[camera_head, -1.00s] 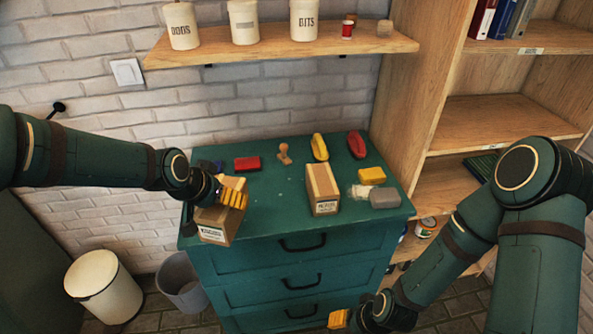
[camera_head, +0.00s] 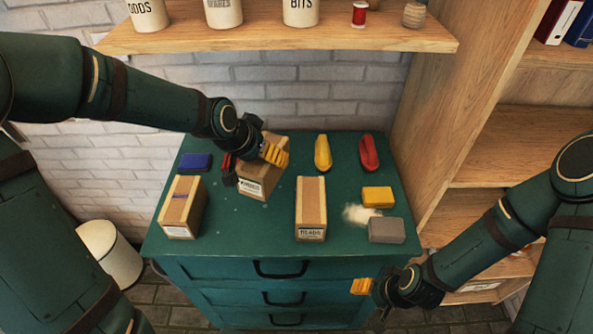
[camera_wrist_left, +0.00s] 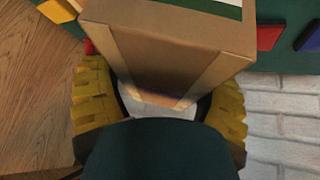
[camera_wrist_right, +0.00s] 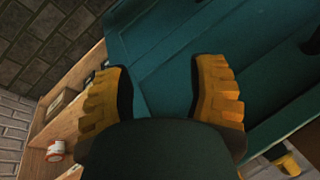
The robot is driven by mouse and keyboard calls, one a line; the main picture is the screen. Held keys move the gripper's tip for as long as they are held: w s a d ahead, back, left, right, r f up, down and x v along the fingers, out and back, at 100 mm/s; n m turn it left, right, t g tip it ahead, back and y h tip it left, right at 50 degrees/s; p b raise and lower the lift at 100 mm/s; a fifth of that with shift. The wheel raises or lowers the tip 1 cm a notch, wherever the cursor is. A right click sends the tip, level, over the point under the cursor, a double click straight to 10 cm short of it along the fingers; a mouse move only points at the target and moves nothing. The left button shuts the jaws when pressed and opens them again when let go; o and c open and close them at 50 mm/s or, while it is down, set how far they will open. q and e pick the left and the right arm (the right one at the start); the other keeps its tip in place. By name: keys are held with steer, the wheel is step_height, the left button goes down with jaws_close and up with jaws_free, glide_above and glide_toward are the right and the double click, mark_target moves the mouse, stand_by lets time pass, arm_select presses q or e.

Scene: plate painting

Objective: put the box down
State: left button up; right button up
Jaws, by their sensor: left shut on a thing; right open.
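My left gripper (camera_head: 257,156) is shut on a brown cardboard box (camera_head: 258,183) over the back middle of the green cabinet top. The held box has a pale label on its front. In the left wrist view the box (camera_wrist_left: 180,35) sits between the yellow fingers (camera_wrist_left: 158,105). I cannot tell whether its underside touches the top. A second box (camera_head: 182,210) stands at the left front, and a third box (camera_head: 311,210) stands right of the middle. My right gripper (camera_head: 366,287) is low in front of the cabinet; the right wrist view shows its fingers (camera_wrist_right: 162,78) apart and empty.
The green cabinet top (camera_head: 245,225) also bears a blue pad (camera_head: 195,161), yellow (camera_head: 322,153) and red (camera_head: 369,153) long objects, a yellow block (camera_head: 377,196) and a grey block (camera_head: 386,230). A wooden shelf (camera_head: 290,38) hangs above. Bare space lies between the front boxes.

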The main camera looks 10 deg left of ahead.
arm_select(q)
steer(key=shift+w+d, duration=0.2)
steer(key=shift+w, duration=0.15)
steer(key=shift+w+f, duration=0.1)
steer(key=shift+w, duration=0.1)
step_height(320, 180, down, 5)
steer(key=shift+s+f+b, duration=0.15)
steer(key=shift+b, duration=0.4)
steer(key=shift+f+b, duration=0.35)
steer(key=shift+f, duration=1.9)
steer(key=shift+r, duration=0.1)
arm_select(e)
steer(key=shift+w+d+f, duration=0.15)
steer(key=shift+d+f, duration=0.05)
steer(key=shift+f, duration=0.6)
arm_select(q)
steer(key=o, duration=1.1)
arm_select(e)
steer(key=shift+f, duration=0.1)
arm_select(q)
steer(key=shift+o, duration=0.2)
